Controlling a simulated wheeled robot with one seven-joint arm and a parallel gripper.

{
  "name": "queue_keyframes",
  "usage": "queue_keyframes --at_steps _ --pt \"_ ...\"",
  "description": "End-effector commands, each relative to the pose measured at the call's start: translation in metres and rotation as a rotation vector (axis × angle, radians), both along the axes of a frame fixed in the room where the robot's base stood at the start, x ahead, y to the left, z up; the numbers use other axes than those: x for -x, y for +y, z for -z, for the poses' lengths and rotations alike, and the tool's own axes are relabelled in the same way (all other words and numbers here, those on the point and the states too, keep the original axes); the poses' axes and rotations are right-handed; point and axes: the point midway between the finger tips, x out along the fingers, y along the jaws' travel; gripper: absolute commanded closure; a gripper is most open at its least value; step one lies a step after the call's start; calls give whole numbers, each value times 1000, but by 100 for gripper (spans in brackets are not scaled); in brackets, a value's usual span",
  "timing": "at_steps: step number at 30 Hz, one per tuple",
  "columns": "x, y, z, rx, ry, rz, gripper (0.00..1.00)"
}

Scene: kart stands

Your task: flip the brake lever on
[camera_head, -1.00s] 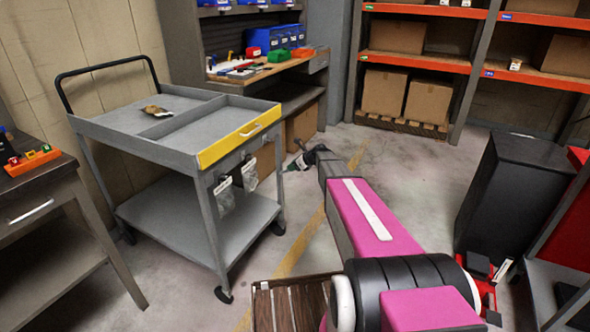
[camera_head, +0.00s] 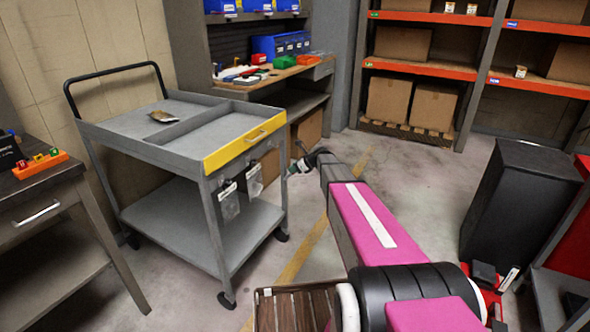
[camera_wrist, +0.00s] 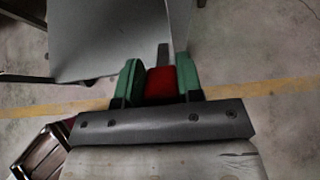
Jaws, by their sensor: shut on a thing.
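In the wrist view my gripper (camera_wrist: 161,82) has two green fingertips shut on a red piece (camera_wrist: 161,84). A narrow grey strip (camera_wrist: 163,54) shows just beyond the red piece; I cannot tell whether they are joined, or whether the red piece is the brake lever. No brake lever can be made out on the cart in the head view.
The cart has a yellow front edge (camera_head: 243,148), a lower shelf and casters. A workbench (camera_head: 285,75) with blue bins stands behind. Orange shelving (camera_head: 420,66) stands at the back and a black cabinet (camera_head: 515,200) at right. Floor is open beyond my arm.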

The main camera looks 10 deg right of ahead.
Motion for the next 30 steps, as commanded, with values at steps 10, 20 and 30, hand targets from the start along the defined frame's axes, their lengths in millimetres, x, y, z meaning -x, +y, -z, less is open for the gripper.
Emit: queue_keyframes --at_steps 10,20,30 --pt "-1 1 0 -1 0 -1 40" --pt "15 -18 -18 0 -1 1 40" --pt "43 -57 -53 -2 -1 1 40"
